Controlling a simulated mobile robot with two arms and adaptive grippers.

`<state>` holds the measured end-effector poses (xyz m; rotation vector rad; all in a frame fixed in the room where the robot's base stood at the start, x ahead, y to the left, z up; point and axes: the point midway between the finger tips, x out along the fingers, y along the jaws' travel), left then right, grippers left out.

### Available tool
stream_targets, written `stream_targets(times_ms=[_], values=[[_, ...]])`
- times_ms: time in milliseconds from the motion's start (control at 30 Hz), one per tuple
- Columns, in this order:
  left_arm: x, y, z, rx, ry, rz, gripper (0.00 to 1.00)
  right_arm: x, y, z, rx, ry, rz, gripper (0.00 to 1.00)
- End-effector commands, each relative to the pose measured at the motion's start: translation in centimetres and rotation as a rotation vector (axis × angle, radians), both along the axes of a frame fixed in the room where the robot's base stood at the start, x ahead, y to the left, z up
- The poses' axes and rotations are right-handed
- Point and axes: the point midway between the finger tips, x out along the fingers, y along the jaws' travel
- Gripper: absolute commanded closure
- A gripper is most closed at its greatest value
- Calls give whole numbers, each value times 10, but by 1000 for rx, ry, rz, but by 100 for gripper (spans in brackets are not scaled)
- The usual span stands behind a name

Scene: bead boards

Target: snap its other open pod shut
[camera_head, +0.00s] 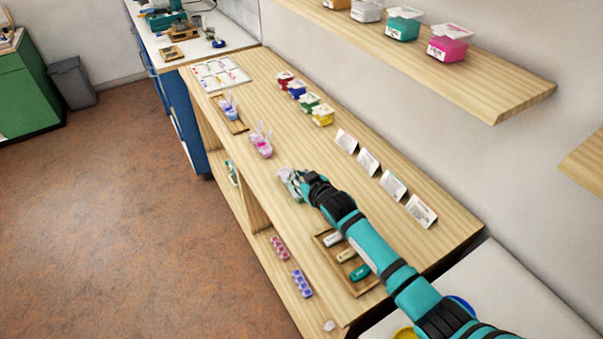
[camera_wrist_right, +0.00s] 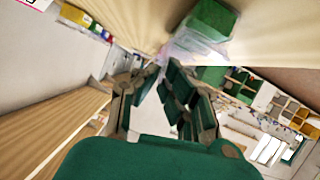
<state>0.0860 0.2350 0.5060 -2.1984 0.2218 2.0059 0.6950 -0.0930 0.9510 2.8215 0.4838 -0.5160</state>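A pink-purple pod (camera_head: 262,148) stands on the wooden bench top with clear flaps raised. A blue pod (camera_head: 229,110) with raised clear flaps stands farther back on a small wooden tray. My right gripper (camera_head: 287,176) is just to the right of and nearer than the pink pod, low over the bench and apart from it. In the right wrist view its fingertips (camera_wrist_right: 160,70) look close together, with nothing clearly between them. A pale, see-through pinkish thing (camera_wrist_right: 193,47) lies just beyond them; I cannot tell which pod it is. My left gripper is not in view.
Red, blue, green and yellow tubs (camera_head: 309,103) line the bench's rear, with several white cards (camera_head: 368,161) nearer. A tray with marked pieces (camera_head: 321,238) lies beside my right forearm. Strips of pods (camera_head: 301,283) sit on the lower shelf. A wall shelf (camera_head: 500,100) overhangs.

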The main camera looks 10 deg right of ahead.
Motion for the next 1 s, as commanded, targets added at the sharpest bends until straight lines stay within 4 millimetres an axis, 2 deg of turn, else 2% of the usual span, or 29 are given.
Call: stream_targets(times_ms=[467, 667, 1000], values=[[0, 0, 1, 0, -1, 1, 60, 0, 1, 0, -17, -7, 0, 100], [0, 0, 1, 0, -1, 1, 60, 0, 1, 0, -16, -6, 0, 73], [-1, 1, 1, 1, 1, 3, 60, -3, 0, 1, -16, -7, 0, 73]])
